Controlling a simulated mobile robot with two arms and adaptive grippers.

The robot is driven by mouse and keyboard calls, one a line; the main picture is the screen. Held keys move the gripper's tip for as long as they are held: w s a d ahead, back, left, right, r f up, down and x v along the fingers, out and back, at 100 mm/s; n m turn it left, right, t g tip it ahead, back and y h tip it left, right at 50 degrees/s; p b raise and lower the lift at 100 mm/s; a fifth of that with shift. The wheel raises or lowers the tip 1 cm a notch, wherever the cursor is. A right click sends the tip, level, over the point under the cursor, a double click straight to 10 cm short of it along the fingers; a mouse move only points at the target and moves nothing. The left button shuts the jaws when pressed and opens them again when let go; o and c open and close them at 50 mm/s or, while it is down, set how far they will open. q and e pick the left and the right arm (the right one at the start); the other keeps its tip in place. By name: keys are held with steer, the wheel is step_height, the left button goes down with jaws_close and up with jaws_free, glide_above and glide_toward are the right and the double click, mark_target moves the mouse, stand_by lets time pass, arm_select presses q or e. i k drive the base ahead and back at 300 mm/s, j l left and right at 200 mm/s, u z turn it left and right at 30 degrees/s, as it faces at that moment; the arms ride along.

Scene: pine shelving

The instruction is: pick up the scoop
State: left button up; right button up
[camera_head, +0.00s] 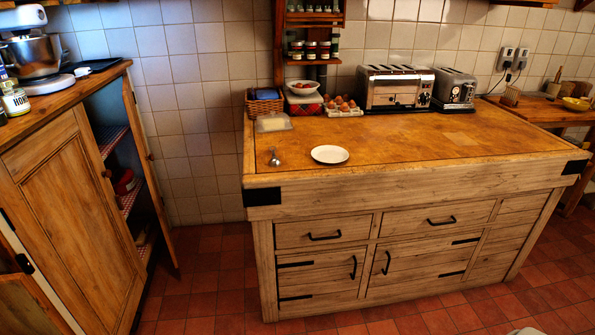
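A small metallic object that looks like the scoop (274,158) lies on the wooden worktop (430,142) of the island, near its left front corner. It is small in the picture, so its exact shape is hard to tell. A white plate (330,154) lies just to its right, apart from it.
Behind the scoop are a butter dish (272,123), a basket (264,104), a bowl (302,88), eggs (341,104) and two toasters (396,88) (454,90). A cabinet door (148,175) stands open at left. Red floor tiles (208,285) are clear between cabinet and island.

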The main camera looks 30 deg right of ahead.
mark_target(274, 162)
steer(key=z, duration=0.95)
steer(key=i+j+z, duration=0.2)
steer(key=i, duration=0.15)
steer(key=i+j+z, duration=0.2)
steer(key=i, duration=0.15)
steer(key=l, duration=0.1)
